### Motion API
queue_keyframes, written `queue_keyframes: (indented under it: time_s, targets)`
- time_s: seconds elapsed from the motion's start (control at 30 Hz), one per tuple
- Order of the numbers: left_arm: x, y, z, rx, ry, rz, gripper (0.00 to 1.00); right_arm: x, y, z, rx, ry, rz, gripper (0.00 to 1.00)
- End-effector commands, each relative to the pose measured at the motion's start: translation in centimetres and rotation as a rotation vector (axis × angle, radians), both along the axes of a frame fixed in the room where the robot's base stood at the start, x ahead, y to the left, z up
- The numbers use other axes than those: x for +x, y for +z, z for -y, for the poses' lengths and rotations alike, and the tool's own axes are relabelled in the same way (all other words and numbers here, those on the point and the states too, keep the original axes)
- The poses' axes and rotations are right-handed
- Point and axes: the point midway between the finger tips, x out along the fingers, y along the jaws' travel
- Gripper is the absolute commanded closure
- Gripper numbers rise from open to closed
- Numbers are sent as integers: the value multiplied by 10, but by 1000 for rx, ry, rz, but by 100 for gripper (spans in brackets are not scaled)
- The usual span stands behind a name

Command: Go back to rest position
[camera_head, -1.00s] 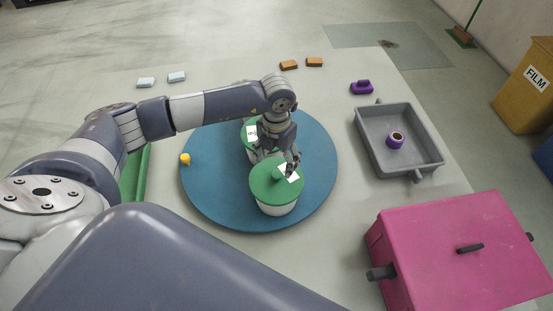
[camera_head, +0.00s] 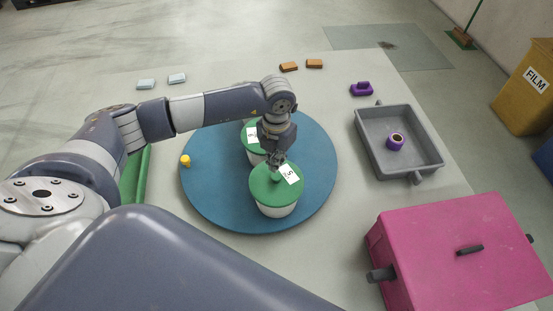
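My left gripper (camera_head: 276,169) points down at the knob of a green lid (camera_head: 263,190) on a white round pot (camera_head: 276,210). Its fingers look close together right at the knob; whether they grip it is hidden. The lid sits level on the pot and has a white label (camera_head: 289,174). A second green-lidded pot (camera_head: 248,137) stands behind, partly hidden by my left arm. Both pots stand on a blue round turntable (camera_head: 312,190). My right gripper is not in view.
A yellow knob (camera_head: 185,161) is at the turntable's left edge. On the right are a grey tray (camera_head: 432,159) holding a purple ring (camera_head: 394,142), and a large pink box (camera_head: 440,235). A small purple piece (camera_head: 361,89) and brown blocks (camera_head: 289,67) lie at the back.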

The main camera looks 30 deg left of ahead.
Motion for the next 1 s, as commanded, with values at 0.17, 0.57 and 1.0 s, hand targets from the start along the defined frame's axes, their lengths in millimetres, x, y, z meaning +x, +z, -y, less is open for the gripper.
queue_keyframes:
  time_s: [0.17, 0.57, 1.0]
  targets:
    - [0, 0, 0, 0, 0, 0, 100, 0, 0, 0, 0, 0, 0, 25]
    - [0, 0, 0, 0, 0, 0, 100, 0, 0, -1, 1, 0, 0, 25]
    - [0, -10, 0, 0, 0, 0, 100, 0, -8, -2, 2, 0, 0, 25]
